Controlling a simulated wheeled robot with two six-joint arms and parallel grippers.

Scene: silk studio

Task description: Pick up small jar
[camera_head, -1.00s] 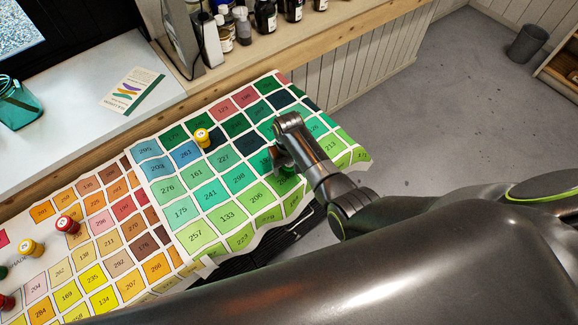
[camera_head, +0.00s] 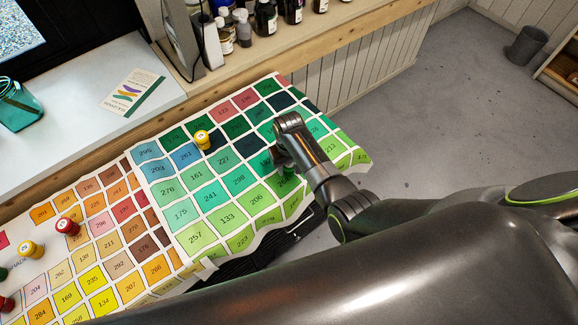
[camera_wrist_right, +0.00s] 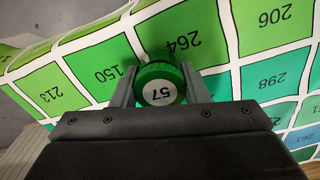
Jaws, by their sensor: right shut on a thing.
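A small green jar with a white lid label reading 57 (camera_wrist_right: 160,90) is between the two fingers of my right gripper (camera_wrist_right: 158,92) in the right wrist view. The fingers are shut on its sides. In the head view my right gripper (camera_head: 284,168) is over the green squares near the right end of the colour chart, and a bit of the green jar (camera_head: 289,172) shows beside it. Most of the jar is hidden there by the gripper. I cannot tell whether the jar touches the chart. My left gripper is not in view.
A colour chart (camera_head: 199,236) of numbered squares covers the table. A yellow jar (camera_head: 202,139) stands on its blue part; another yellow jar (camera_head: 31,250) and a red jar (camera_head: 67,227) stand at the left. Several bottles (camera_head: 265,18) line the back shelf.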

